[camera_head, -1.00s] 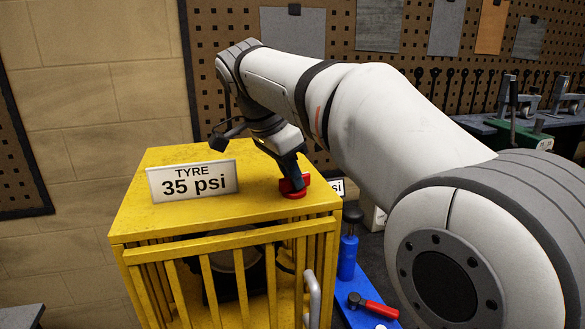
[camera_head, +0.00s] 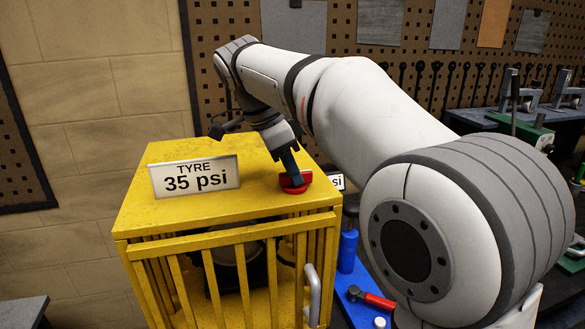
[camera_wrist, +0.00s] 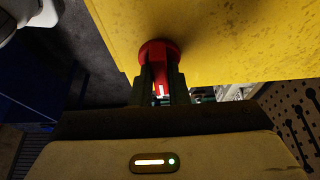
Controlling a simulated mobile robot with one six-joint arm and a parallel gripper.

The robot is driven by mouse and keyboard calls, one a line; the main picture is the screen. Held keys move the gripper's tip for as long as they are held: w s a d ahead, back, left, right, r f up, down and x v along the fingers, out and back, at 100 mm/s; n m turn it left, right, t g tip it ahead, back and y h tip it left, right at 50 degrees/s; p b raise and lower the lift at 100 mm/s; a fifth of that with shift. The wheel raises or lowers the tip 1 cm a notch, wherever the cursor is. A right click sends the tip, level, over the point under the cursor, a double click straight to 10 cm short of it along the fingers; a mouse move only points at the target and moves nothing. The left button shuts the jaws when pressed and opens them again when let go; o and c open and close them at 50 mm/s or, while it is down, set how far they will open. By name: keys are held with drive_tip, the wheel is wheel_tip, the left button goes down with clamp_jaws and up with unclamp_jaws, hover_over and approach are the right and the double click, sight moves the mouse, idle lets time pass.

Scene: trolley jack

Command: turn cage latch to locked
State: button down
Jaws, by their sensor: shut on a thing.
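The cage latch (camera_head: 296,185) is a red knob with a raised grip on a round base, on top of the yellow cage (camera_head: 200,215) near its front right corner. My gripper (camera_head: 290,170) comes down on it from above and behind. In the wrist view my gripper (camera_wrist: 164,85) has its two dark fingers on either side of the red latch grip (camera_wrist: 159,52), shut on it. The fingers hide part of the grip. I cannot read any locked or unlocked mark.
A sign reading "TYRE 35 psi" (camera_head: 195,176) stands on the cage top left of the latch. The cage door has a grey handle (camera_head: 313,295). A blue bottle (camera_head: 347,250) and a red-handled tool (camera_head: 371,298) are right of the cage. A pegboard wall stands behind.

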drive_tip(key=c, duration=1.4)
unclamp_jaws()
drive_tip(key=v, duration=0.7)
drive_tip(key=shift+r, duration=0.4)
drive_tip(key=shift+a+f, duration=0.1)
drive_tip(key=shift+a, duration=0.05)
